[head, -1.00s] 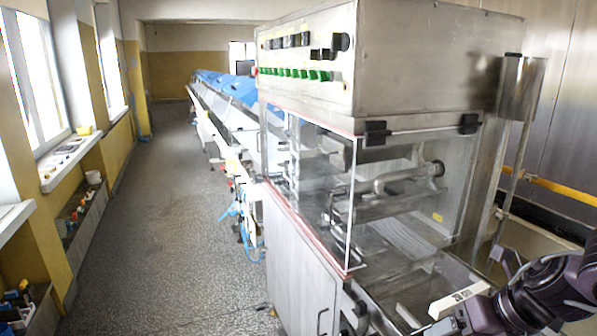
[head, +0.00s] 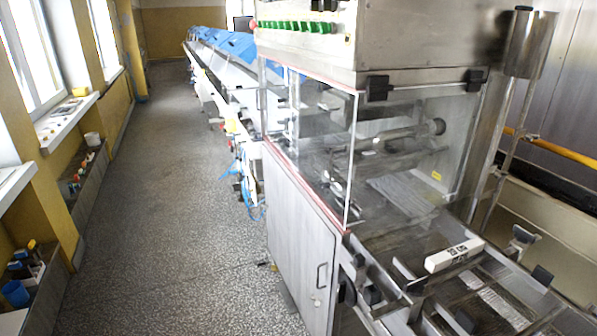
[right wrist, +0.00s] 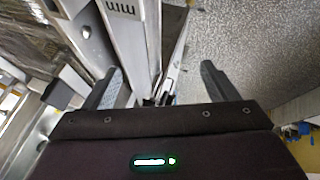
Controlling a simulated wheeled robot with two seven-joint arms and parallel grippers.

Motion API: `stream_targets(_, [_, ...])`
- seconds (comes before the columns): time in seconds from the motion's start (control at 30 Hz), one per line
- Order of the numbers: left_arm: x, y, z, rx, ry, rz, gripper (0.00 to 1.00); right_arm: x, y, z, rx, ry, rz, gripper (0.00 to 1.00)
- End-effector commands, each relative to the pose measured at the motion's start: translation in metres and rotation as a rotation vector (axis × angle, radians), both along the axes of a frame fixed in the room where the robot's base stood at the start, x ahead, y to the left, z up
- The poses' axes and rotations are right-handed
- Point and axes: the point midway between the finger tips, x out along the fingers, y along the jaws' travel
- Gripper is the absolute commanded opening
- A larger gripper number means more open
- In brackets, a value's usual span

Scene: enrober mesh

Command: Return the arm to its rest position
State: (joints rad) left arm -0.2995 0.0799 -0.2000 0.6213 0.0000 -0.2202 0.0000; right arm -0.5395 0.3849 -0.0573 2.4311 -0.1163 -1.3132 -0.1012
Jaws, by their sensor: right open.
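My right gripper (right wrist: 158,82) shows in the right wrist view with its two dark fingers spread wide and nothing visible between them. Neither of my arms shows in the head view. The mesh enrober machine (head: 310,235), a steel cabinet with clear panels, stands right of centre in the head view. A white block with black markings (head: 453,256) rests on its open front section at lower right. In the right wrist view, metal machine parts fill the upper left, and the gripper appears apart from them.
Grey speckled floor (head: 180,220) runs clear along the left of the machine. A blue-covered conveyor line (head: 218,50) stretches away behind it. Window sills and a low trough (head: 88,180) with small items line the left wall. A yellow pipe (head: 550,160) runs at the right.

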Motion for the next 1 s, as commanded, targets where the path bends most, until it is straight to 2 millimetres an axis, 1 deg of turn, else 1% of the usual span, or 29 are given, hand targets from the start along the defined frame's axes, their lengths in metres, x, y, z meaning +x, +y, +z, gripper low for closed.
stream_targets(0.03, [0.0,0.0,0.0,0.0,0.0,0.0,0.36,-0.01,0.007,-0.003,0.057,0.038,-0.063,0.8])
stream_targets(0.1, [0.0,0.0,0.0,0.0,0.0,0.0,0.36,-0.022,0.016,-0.006,0.119,0.093,-0.141,0.8])
stream_targets(0.33, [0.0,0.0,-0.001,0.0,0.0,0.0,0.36,-0.058,0.045,-0.012,0.296,0.262,-0.348,0.8])
stream_targets(0.4, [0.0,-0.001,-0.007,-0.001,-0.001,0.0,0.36,-0.05,0.042,-0.046,0.277,0.267,-0.338,0.8])
stream_targets(0.47, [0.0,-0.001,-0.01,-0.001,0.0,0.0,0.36,-0.046,0.043,-0.067,0.274,0.271,-0.336,0.8])
stream_targets(0.57, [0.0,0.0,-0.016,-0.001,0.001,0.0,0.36,-0.041,0.044,-0.107,0.27,0.283,-0.335,0.8])
stream_targets(0.6, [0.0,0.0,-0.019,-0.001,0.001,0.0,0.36,-0.039,0.044,-0.124,0.269,0.288,-0.334,0.8])
stream_targets(0.67, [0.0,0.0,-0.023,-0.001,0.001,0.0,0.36,-0.038,0.044,-0.153,0.267,0.296,-0.334,0.8])
stream_targets(0.7, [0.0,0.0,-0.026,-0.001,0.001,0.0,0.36,-0.038,0.045,-0.174,0.264,0.303,-0.334,0.8])
stream_targets(0.77, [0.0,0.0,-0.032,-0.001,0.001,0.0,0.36,-0.04,0.045,-0.209,0.262,0.314,-0.333,0.8])
stream_targets(0.8, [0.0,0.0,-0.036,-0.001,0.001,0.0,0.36,-0.043,0.045,-0.235,0.259,0.323,-0.332,0.8])
stream_targets(0.87, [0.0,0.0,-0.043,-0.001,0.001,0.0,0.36,-0.05,0.044,-0.277,0.256,0.334,-0.332,0.8])
stream_targets(0.9, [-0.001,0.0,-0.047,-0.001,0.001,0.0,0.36,-0.056,0.043,-0.306,0.252,0.344,-0.332,0.8])
stream_targets(0.97, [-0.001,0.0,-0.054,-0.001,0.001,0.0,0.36,-0.069,0.041,-0.349,0.248,0.358,-0.331,0.8])
stream_targets(1.0, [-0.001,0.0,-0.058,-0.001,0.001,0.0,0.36,-0.079,0.04,-0.376,0.245,0.367,-0.331,0.8])
